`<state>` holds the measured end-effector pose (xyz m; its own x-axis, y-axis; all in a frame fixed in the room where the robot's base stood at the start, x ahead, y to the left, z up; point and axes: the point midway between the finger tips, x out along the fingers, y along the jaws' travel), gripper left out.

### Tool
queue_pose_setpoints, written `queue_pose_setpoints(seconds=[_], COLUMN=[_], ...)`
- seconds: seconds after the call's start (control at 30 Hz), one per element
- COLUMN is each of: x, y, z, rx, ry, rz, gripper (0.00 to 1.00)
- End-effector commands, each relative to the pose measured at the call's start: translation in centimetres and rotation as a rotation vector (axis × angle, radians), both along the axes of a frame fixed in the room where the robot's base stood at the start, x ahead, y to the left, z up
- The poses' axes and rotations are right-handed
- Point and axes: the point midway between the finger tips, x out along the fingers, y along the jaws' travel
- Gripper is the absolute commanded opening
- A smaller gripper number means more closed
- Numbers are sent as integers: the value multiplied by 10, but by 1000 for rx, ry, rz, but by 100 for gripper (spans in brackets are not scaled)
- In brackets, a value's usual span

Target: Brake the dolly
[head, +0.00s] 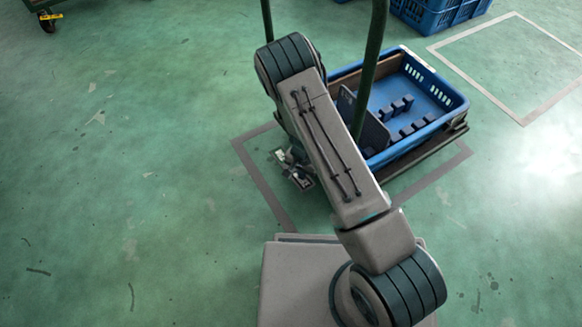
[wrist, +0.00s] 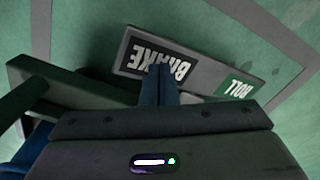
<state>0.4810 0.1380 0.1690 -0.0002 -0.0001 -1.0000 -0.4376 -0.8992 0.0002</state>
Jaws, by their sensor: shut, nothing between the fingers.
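The dolly (head: 440,138) stands on the floor inside a marked outline, with a blue crate on it and a tall green handle (head: 372,62). In the wrist view a grey pedal plate (wrist: 206,79) carries a black BRAKE label (wrist: 133,57) and a green label (wrist: 239,88) that seems to read ROLL upside down. My gripper (wrist: 160,70) is shut and empty. Its fingertips overlap the BRAKE label in the wrist view; I cannot tell whether they touch it. In the head view my arm hides much of the dolly's near left side.
The blue crate (head: 452,92) holds several small dark blocks and a dark panel. More blue crates (head: 437,14) stand at the top. A green cart with a yellow-marked caster (head: 48,18) is at the top left. An empty floor outline (head: 510,62) lies at right. The left floor is clear.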

Motion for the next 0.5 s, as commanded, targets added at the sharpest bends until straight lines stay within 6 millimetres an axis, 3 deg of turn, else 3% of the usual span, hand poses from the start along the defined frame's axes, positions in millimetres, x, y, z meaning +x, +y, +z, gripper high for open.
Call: queue_pose_setpoints(seconds=[0.5], x=[0], y=[0], z=[-9], rx=[0], ry=[0], rz=[0], gripper=[0])
